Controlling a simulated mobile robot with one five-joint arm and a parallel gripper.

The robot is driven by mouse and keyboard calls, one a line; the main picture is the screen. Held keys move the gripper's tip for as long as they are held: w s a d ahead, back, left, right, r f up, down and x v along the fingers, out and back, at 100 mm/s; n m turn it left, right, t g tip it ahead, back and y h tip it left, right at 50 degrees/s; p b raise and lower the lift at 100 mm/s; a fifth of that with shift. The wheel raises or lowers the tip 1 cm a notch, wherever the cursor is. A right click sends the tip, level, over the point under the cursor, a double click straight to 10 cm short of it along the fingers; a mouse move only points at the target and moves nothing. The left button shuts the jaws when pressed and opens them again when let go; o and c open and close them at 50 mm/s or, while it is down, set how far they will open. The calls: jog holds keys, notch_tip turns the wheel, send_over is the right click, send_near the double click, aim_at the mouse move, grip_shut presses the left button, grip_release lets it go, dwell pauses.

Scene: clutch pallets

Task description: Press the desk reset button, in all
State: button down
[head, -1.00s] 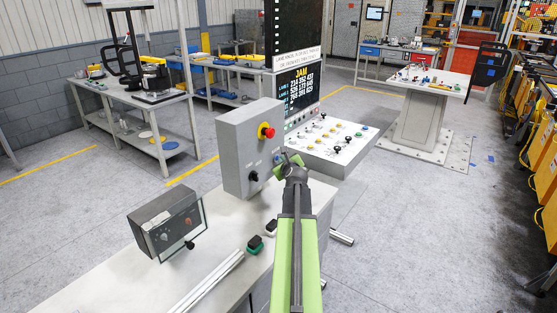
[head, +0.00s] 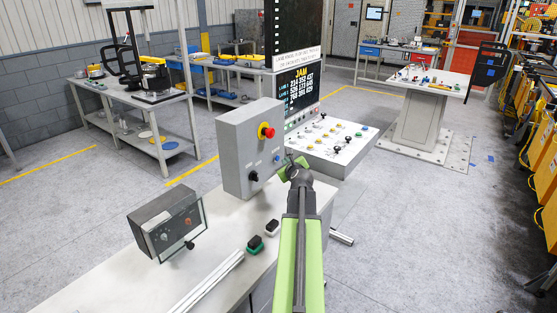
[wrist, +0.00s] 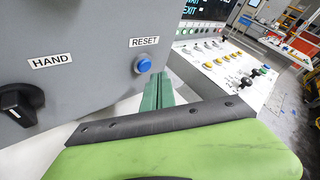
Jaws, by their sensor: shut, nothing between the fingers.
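The reset button is a small blue round button (wrist: 143,65) under a RESET label on the grey control box (wrist: 90,40). In the head view the blue button (head: 277,159) shows low on the right of the box face. My gripper (head: 287,163) is shut and empty, just to the right of the button. In the wrist view its green fingers (wrist: 158,90) stand upright below and right of the button, with a small apparent gap. I cannot tell the depth between them.
The box also carries a red mushroom button (head: 266,131) on yellow and a black HAND knob (wrist: 20,103). A sloped white console (head: 325,138) with several knobs stands behind my gripper. A clear-fronted box (head: 168,225) and two small switches (head: 256,244) are on the desk.

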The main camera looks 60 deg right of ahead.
jog(key=shift+s, duration=2.4)
jog(key=shift+r, duration=0.1)
